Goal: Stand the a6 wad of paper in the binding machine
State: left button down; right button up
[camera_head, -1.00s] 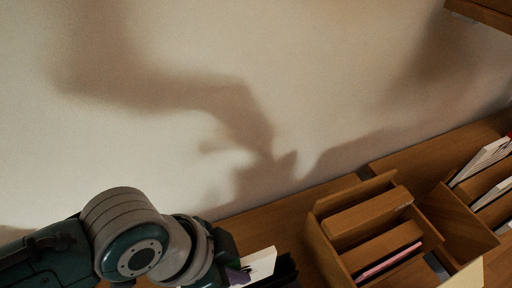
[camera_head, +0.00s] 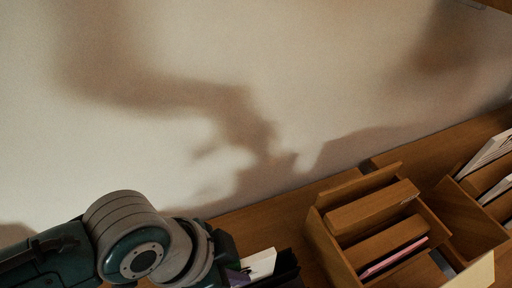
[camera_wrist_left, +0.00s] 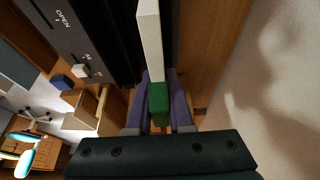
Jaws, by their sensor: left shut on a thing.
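My left gripper (camera_head: 236,272) is at the bottom of the head view, shut on a white wad of paper (camera_head: 262,262). In the left wrist view the purple fingers (camera_wrist_left: 158,104) close on a green piece at the near end of the white wad (camera_wrist_left: 150,40). The black binding machine (camera_head: 287,268) is just right of the wad in the head view, largely cut off by the frame. In the left wrist view the machine (camera_wrist_left: 75,40) lies left of the wad, with an OPEN label and size marks. Whether wad and machine touch is unclear. My right gripper is out of view.
A wooden box with dividers (camera_head: 322,238) stands right of the machine, a pink-edged wad (camera_head: 394,257) inside. Another wooden holder (camera_head: 462,215) with white papers (camera_head: 488,150) is further right. A bare wall (camera_head: 150,170) rises behind the wooden surface.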

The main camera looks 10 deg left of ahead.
pick_arm(q)
jog(key=shift+f+b, duration=1.15)
jog(key=shift+f, duration=0.3)
jog(key=shift+c, duration=1.2)
grip_release()
jog(key=shift+r, duration=0.1)
notch_tip(320, 180, up, 8)
jog(key=p, duration=0.8)
